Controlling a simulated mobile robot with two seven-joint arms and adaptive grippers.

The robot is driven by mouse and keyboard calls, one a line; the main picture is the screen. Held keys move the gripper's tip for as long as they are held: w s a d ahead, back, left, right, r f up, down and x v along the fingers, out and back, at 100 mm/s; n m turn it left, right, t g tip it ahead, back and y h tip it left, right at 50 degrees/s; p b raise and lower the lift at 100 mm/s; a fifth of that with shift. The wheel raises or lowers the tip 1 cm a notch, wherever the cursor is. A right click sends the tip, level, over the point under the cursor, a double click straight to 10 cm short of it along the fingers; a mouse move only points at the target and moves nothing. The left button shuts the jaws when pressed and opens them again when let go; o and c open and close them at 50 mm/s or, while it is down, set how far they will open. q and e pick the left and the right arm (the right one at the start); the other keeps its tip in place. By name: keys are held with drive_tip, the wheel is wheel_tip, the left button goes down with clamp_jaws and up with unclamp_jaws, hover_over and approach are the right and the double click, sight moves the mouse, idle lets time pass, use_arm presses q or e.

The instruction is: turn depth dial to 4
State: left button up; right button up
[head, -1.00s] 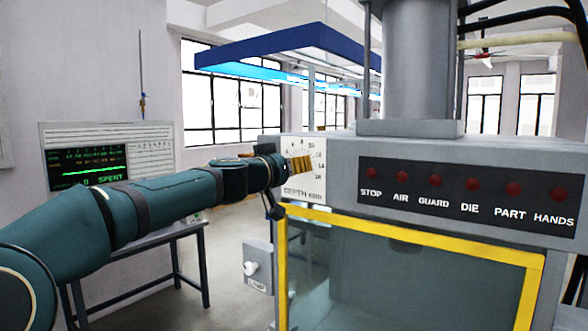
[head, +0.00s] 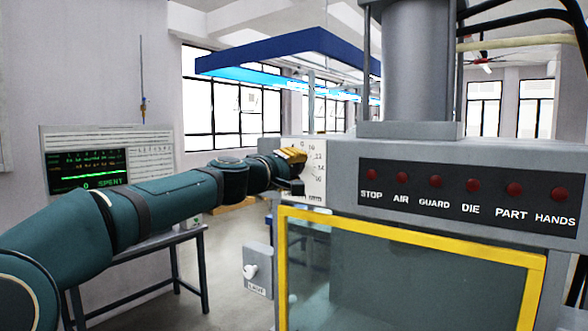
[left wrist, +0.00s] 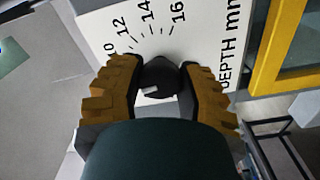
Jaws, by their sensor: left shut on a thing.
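The depth dial plate (head: 317,178) is white with black numbers and sits on the left end of the press front. In the left wrist view the plate (left wrist: 200,40) shows 10, 12, 14 and 16 with tick marks and the words DEPTH mm. The black dial knob (left wrist: 162,78) sits between the two ochre fingers of my left gripper (left wrist: 163,88), which is shut on it. In the head view my left gripper (head: 292,156) covers the knob and part of the scale. The low numbers are hidden, and I cannot read the pointer's setting. My right gripper is out of view.
A row of red lamps (head: 436,182) runs along the press front. A yellow-framed guard (head: 410,238) is below. A small box with a white knob (head: 250,271) is left of it. A screen (head: 87,169) reading SPENT stands at the left.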

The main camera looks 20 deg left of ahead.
use_arm(q)
drive_tip(key=n, duration=0.5)
drive_tip(key=shift+n, duration=0.3)
drive_tip(key=shift+n+p, duration=0.55)
drive_tip(key=shift+n, duration=1.75)
drive_tip(key=o, duration=1.2)
drive_tip(key=v, duration=1.2)
